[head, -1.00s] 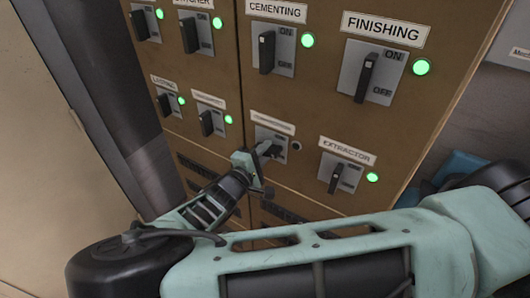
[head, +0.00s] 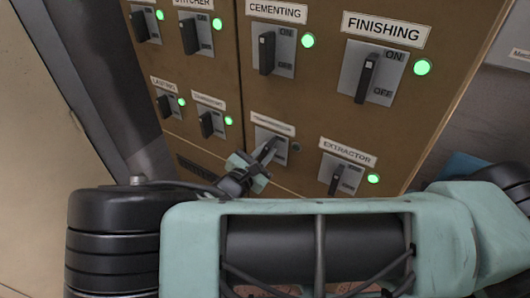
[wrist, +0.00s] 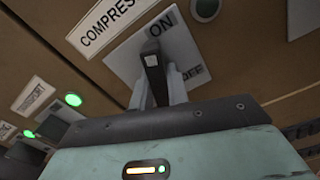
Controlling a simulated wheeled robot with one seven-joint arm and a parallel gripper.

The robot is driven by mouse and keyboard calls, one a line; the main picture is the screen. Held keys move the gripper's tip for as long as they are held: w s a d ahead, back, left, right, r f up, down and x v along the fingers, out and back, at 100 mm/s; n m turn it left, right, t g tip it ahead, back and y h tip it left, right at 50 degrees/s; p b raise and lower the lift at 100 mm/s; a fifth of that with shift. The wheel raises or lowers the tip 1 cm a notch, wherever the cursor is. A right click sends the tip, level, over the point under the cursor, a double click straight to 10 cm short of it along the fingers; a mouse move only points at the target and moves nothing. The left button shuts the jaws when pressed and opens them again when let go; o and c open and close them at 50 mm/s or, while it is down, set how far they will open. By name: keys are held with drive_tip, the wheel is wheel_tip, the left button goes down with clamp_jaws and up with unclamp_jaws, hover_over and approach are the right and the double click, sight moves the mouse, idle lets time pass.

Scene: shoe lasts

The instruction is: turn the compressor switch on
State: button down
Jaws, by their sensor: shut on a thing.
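The compressor switch has a black lever (wrist: 152,72) on a pale plate (wrist: 125,62) marked ON and OFF, below a COMPRESSOR label (wrist: 98,25) that is partly cut off in the wrist view. Its lamp (wrist: 205,9) is dark, and the same lamp also looks dark in the head view (head: 297,148). My gripper (wrist: 158,96) is shut on the lever, with a finger on each side. In the head view my gripper (head: 258,163) reaches the switch plate (head: 281,156) from the lower left and hides part of it. The lever's exact angle is hard to tell.
The brown panel carries several other switches with green lamps lit. The EXTRACTOR switch (head: 339,178) is to the right, the CEMENTING switch (head: 268,52) above, and the FINISHING switch (head: 366,78) at upper right. A grey post (head: 85,90) stands left of the panel.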

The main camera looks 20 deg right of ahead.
drive_tip(key=shift+a+f+n, duration=0.1)
drive_tip(key=shift+n, duration=1.9)
drive_tip(key=c, duration=1.4)
unclamp_jaws()
drive_tip(key=shift+o, duration=0.2)
drive_tip(key=shift+s, duration=0.1)
drive_tip(key=b+v, duration=0.7)
drive_tip(key=v, duration=1)
